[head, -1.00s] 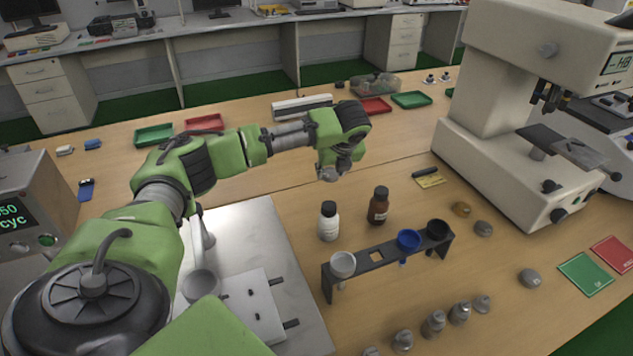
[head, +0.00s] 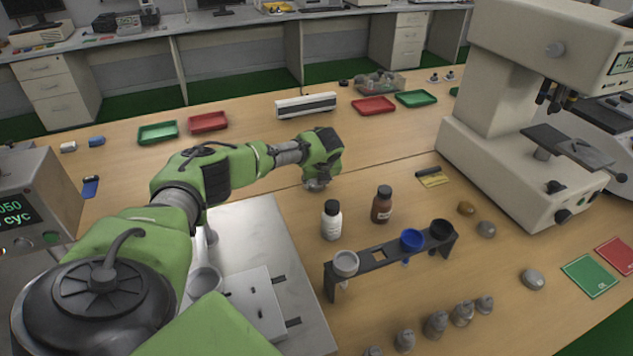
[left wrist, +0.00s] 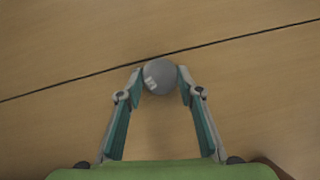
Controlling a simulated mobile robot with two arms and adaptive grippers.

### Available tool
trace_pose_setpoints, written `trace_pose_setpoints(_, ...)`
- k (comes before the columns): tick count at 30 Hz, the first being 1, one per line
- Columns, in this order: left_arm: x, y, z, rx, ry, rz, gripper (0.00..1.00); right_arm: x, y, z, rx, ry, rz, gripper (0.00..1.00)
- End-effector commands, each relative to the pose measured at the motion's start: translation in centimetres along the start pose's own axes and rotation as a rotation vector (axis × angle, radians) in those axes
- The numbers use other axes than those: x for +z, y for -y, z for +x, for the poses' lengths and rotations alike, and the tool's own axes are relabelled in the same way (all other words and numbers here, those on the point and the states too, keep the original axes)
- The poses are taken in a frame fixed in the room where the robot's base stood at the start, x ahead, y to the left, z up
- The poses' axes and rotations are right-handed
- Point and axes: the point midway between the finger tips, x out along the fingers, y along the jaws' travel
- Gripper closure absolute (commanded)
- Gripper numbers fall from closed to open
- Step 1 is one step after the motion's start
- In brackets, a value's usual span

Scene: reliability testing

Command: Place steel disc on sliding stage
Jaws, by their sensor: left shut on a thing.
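My left gripper (head: 317,185) is shut on a round grey steel disc (left wrist: 159,77), which shows between its fingertips in the left wrist view (left wrist: 160,80). In the head view the disc is mostly hidden by the gripper, which is over the table behind the white bottle. A pale block with dark rods (head: 254,298) on the metal plate (head: 250,222) at the lower left looks like the sliding stage. My arm hides part of the plate. My right gripper is not in view.
A white bottle (head: 331,221) and a brown bottle (head: 381,205) stand in front of the gripper, behind a dark rack (head: 377,266) with cups. A large bench instrument (head: 510,170) is at right. Several small metal pieces (head: 435,325) are at front.

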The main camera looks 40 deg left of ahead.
Motion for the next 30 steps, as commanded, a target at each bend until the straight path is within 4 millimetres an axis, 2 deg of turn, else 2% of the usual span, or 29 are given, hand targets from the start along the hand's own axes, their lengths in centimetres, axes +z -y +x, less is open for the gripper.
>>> trace_pose_setpoints(8, -0.1, 0.0, 0.2, -0.001, 0.000, -0.001, 0.95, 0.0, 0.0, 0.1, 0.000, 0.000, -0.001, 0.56)
trace_pose_setpoints(9, -0.1, 0.0, 0.1, 0.000, -0.001, 0.000, 0.56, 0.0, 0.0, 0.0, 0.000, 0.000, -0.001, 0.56)
trace_pose_setpoints(10, -0.1, 0.0, 0.1, 0.000, -0.001, 0.000, 0.50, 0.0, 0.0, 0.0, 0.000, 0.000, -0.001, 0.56)
trace_pose_setpoints(23, 0.1, 0.0, -0.3, -0.001, 0.000, -0.001, 0.50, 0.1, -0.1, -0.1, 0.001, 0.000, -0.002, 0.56)
trace_pose_setpoints(30, 0.1, 0.0, -3.3, -0.003, 0.001, 0.001, 0.50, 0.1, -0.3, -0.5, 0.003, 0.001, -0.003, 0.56)
